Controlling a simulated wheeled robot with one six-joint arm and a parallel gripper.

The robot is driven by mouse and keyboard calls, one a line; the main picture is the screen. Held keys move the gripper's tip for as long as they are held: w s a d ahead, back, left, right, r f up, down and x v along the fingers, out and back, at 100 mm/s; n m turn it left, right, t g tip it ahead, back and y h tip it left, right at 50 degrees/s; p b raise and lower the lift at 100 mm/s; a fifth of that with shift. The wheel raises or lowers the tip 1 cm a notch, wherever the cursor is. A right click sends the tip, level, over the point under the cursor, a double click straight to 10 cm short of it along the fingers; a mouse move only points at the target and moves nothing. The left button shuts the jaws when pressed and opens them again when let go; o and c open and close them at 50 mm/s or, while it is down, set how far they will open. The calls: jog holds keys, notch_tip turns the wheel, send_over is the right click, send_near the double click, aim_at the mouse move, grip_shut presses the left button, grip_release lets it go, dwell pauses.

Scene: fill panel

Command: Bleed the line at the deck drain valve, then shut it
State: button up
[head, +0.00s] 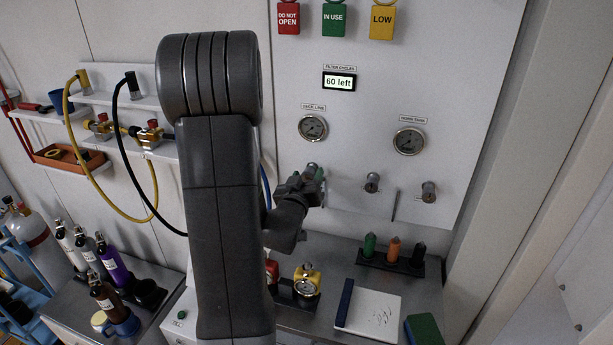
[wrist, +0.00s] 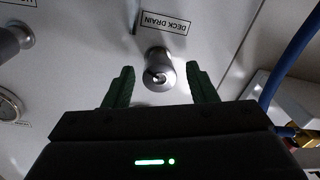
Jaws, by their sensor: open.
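The deck drain valve (wrist: 158,62) is a small round metal knob on the white panel, beside its DECK DRAIN label (wrist: 165,23) in the wrist view. My gripper (wrist: 159,70) is open, with one green finger on each side of the knob. Gaps show between the fingers and the knob, so they look apart from it. In the head view my gripper (head: 311,181) is at the panel below the deck line gauge (head: 312,128), and my arm and gripper hide most of the valve.
Two more knobs (head: 372,183) (head: 428,191) and a second gauge (head: 409,141) are right of my gripper. A display (head: 339,82) reads "60 left". A blue hose (wrist: 291,52) runs close by.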

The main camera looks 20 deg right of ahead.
jog(key=shift+c, duration=0.4)
jog(key=c, duration=0.9)
jog(key=shift+f+b, duration=0.1)
jog(key=shift+b, duration=0.35)
